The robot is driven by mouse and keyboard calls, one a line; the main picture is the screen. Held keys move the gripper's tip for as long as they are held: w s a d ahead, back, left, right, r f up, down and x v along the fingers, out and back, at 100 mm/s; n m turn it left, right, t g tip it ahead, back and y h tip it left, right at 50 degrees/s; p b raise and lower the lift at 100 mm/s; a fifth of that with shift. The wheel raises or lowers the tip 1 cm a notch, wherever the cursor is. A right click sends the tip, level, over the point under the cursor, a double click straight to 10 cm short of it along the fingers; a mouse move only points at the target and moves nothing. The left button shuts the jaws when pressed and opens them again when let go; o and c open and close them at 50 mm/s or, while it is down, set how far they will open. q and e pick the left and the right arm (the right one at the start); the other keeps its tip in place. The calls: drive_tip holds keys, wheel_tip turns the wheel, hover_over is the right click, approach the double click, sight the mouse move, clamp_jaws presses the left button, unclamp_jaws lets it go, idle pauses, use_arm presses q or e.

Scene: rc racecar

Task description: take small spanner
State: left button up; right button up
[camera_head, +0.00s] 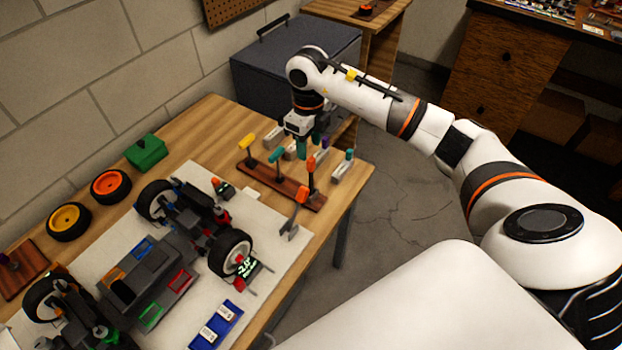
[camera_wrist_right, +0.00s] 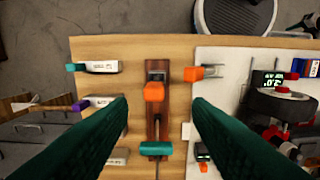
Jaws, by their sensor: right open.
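A grey tool with an orange end and a forked grey head, which looks like the small spanner (camera_head: 290,229), is at the right edge of the white board. It also shows in the right wrist view (camera_wrist_right: 212,71). My right gripper (camera_head: 309,148) is open and empty, pointing down above the far right part of the table, behind the brown wooden tool rack (camera_head: 267,187). In the wrist view its dark green fingers (camera_wrist_right: 158,125) spread on both sides of the rack, with the spanner beyond their tips. My left gripper is not in view.
The rack carries upright tools with yellow, teal and orange (camera_head: 311,162) handles. Small grey blocks (camera_head: 342,171) with coloured ends stand beside it. The racecar (camera_head: 150,262) fills the white board (camera_head: 290,255). Orange (camera_head: 110,187) and yellow (camera_head: 68,221) wheels and a green box (camera_head: 146,152) lie left.

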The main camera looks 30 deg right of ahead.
sight(311, 158)
drive_tip(key=shift+f, duration=0.75)
drive_tip(key=f, duration=0.1)
drive_tip(key=f+p, duration=0.1)
drive_tip(key=f, duration=0.1)
drive_tip(key=f+p, duration=0.1)
drive_tip(key=shift+d+f, duration=0.15)
drive_tip(key=shift+d, duration=0.2)
drive_tip(key=shift+w+f, duration=0.1)
drive_tip(key=shift+f, duration=0.35)
clamp_jaws()
